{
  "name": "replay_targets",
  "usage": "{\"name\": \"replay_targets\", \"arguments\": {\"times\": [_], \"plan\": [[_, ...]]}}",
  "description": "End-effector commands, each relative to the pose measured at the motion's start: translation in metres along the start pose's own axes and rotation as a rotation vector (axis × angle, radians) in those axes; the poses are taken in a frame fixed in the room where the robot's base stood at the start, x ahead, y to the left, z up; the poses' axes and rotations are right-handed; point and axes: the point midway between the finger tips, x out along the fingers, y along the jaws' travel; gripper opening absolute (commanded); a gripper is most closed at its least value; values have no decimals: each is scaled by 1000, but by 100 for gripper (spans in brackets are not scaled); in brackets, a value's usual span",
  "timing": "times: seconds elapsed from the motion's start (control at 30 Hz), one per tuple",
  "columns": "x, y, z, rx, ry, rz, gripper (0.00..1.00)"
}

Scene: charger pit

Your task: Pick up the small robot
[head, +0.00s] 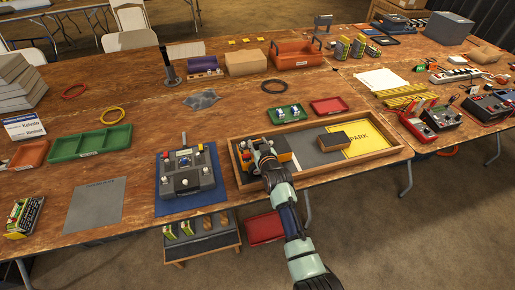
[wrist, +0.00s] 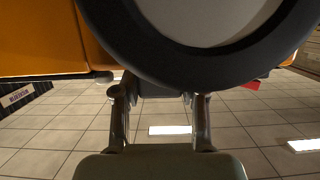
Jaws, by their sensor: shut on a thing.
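The small robot (head: 283,153) has an orange body and is at the left end of the wooden-framed tray (head: 398,152). My gripper (head: 260,153) is over that end and partly hides it. In the wrist view the orange body (wrist: 40,40) and a large dark wheel with a grey hub fill the top, very close. The fingers of my gripper (wrist: 160,92) reach up to it and are shut on the small robot. Their contact points are hidden behind the wheel. I cannot tell whether it touches the tray floor.
A brown block (head: 333,141) and the yellow PARK pad (head: 358,139) are in the tray, right of the robot. A grey control box (head: 186,172) stands left on a blue mat. Green (head: 287,114) and red (head: 328,106) trays lie behind. The table's front edge is close.

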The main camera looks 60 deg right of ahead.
Motion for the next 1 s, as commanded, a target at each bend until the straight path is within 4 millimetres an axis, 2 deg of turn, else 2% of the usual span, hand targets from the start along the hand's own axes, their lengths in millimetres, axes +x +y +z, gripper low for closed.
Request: {"name": "replay_targets", "arguments": {"times": [0.27,0.6,0.7,0.83,1.0], "plan": [[-11,0,-41,0,14,1,0],[-41,0,-137,-1,16,1,0],[-48,0,-158,0,15,1,0],[-55,0,-179,0,13,0,0],[-59,0,-192,0,11,0,0]]}}
